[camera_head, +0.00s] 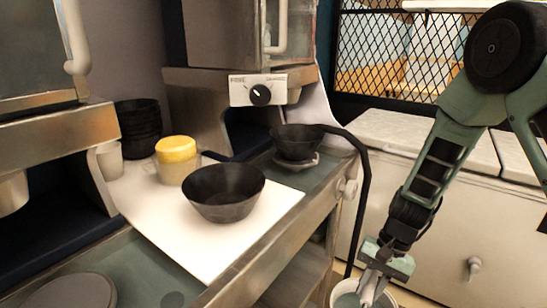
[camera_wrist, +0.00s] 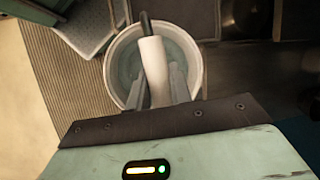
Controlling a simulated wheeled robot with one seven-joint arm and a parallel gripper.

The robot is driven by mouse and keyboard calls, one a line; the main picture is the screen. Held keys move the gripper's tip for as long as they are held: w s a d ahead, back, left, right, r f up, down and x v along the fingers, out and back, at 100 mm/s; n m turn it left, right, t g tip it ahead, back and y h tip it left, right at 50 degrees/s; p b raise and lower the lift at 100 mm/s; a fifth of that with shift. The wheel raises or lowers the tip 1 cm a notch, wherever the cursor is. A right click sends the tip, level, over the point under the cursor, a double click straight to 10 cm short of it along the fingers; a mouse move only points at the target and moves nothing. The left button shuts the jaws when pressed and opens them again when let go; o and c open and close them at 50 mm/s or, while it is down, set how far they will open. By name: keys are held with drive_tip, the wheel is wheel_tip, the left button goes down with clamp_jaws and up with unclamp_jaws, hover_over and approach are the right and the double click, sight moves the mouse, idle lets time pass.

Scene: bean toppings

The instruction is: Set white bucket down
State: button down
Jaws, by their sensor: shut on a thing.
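The white bucket (camera_head: 336,292) is at the bottom edge of the head view, in front of the counter's right side and partly cut off. In the wrist view, the bucket (camera_wrist: 111,77) is seen from above, with a round white rim and a grey-blue inside. My gripper (camera_head: 370,288) is above the bucket's opening in the head view. In the wrist view, my gripper (camera_wrist: 160,85) is shut on the bucket's pale handle grip (camera_wrist: 154,58), which lies between the two fingers. The bucket's base is hidden, so I cannot tell whether it touches the floor.
A white board (camera_head: 140,200) on the counter holds a black bowl (camera_head: 224,195) and a yellow-topped container (camera_head: 176,160). Another black bowl (camera_head: 296,142) sits under the machine (camera_head: 258,90). A black hose (camera_head: 362,210) hangs beside the counter. A ribbed mat (camera_wrist: 50,80) lies left of the bucket.

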sight(395, 306)
drive_tip(key=d+n+p, duration=0.1)
drive_tip(key=d+n, duration=0.1)
drive_tip(key=d, duration=0.1)
drive_tip(key=w+d+f+n+g+h+p, duration=0.1)
drive_tip(key=d, duration=0.1)
drive_tip(key=d+f+n+p, duration=0.1)
drive_tip(key=d+n, duration=0.1)
drive_tip(key=d, duration=0.1)
drive_tip(key=shift+w+d+n+g+h, duration=0.2)
drive_tip(key=shift+d+n+g+h, duration=0.1)
drive_tip(key=shift+d+g+h, duration=0.1)
